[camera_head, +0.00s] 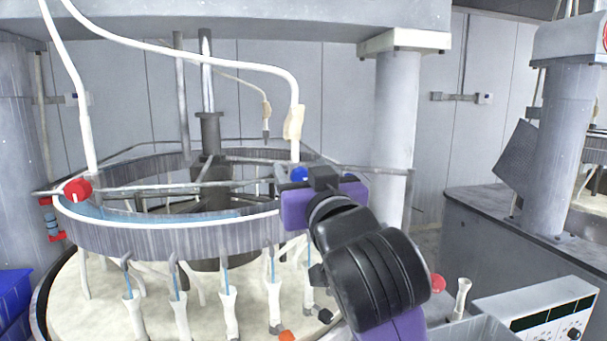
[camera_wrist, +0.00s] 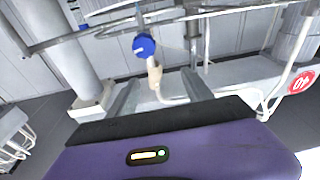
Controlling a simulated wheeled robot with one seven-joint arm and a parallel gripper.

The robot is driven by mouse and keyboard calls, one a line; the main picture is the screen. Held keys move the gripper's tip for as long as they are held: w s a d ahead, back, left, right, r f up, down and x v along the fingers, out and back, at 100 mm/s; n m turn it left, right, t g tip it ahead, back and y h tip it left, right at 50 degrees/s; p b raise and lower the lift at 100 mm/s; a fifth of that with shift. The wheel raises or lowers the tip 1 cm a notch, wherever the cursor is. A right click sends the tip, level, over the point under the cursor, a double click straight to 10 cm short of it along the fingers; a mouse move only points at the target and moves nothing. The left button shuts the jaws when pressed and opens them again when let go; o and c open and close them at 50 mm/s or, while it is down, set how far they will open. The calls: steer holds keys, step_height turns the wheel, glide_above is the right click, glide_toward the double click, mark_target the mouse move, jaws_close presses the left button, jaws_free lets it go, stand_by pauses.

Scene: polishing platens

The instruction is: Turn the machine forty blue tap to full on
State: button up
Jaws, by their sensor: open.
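The blue tap (camera_head: 299,174) sits on the rail at the near right of the ring-shaped trough, under a white hose with a beige end. In the head view, my purple gripper (camera_head: 310,190) is just in front of it and partly covers it; the fingertips are hidden there. In the wrist view, which looks upside down, the round blue tap (camera_wrist: 143,45) lies just beyond my open gripper (camera_wrist: 160,84), roughly between the two grey fingers. The beige hose end (camera_wrist: 154,72) also shows between them. I cannot tell whether a finger touches the tap.
A red tap (camera_head: 77,189) sits at the trough's left. A red round sign reading 40 (camera_wrist: 302,82) shows inverted in the wrist view. Thin rails cross the trough (camera_head: 170,238), with several white-tipped tubes below. A thick column (camera_head: 396,130) stands behind my arm.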

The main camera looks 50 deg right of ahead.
mark_target(301, 179)
steer(key=shift+m+g, duration=0.6)
steer(key=shift+g, duration=0.3)
steer(key=w+d+f, duration=0.1)
steer(key=w+d, duration=0.1)
steer(key=w+d+f+p, duration=0.1)
steer(key=w+d, duration=0.1)
steer(key=w+d+f+p, duration=0.1)
steer(key=w+d, duration=0.1)
steer(key=shift+f, duration=0.3)
jaws_close()
